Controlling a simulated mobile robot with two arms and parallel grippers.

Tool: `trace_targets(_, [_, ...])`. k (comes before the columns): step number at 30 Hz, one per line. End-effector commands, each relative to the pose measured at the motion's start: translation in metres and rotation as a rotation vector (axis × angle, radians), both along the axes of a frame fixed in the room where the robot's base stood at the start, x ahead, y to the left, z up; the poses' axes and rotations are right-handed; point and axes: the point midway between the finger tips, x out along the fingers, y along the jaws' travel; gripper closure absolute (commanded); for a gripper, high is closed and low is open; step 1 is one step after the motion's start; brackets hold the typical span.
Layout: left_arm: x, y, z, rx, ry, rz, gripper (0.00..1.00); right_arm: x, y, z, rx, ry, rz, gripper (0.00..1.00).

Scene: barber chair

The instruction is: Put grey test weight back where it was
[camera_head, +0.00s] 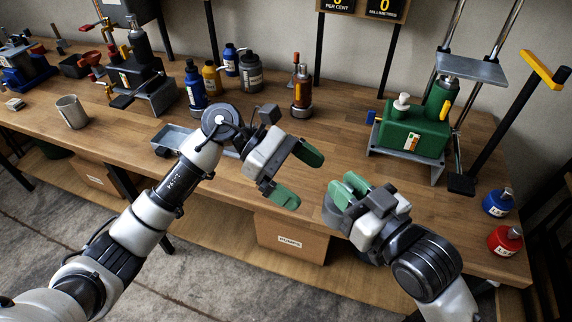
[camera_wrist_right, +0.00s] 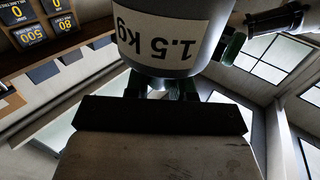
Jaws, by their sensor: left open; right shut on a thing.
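The grey test weight (camera_wrist_right: 165,35), a cylinder with a white "1.5 kg" label, fills the top of the right wrist view, with the label upside down. My right gripper (camera_head: 350,187) is shut on it. In the head view only part of the grey weight (camera_head: 331,213) shows, beside and below the green fingers, over the bench's front edge. My left gripper (camera_head: 293,174) is open and empty, left of the right one, with its green fingers wide apart. A blue weight (camera_head: 497,203) and a red weight (camera_head: 505,240) stand at the bench's right end.
The wooden bench (camera_head: 300,147) has free room in its middle. A green machine (camera_head: 412,130) stands at the back right, near a post with a yellow handle (camera_head: 541,69). Several bottles stand at the back. A metal cup (camera_head: 72,112) is at the left. A box (camera_head: 290,238) sits underneath.

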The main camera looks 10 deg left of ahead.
Motion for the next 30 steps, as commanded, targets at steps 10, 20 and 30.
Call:
trace_targets(10, [-0.021,-0.055,-0.024,-0.004,0.005,-0.001,0.00,0.000,0.000,0.005,0.007,-0.011,0.000,1.00])
trace_targets(20, [-0.026,-0.072,-0.032,-0.002,0.004,0.002,0.00,0.000,0.000,0.005,0.007,-0.011,0.000,1.00])
trace_targets(30, [-0.026,-0.072,-0.031,-0.002,0.004,0.002,0.21,0.000,0.000,0.005,0.007,-0.011,0.000,1.00])
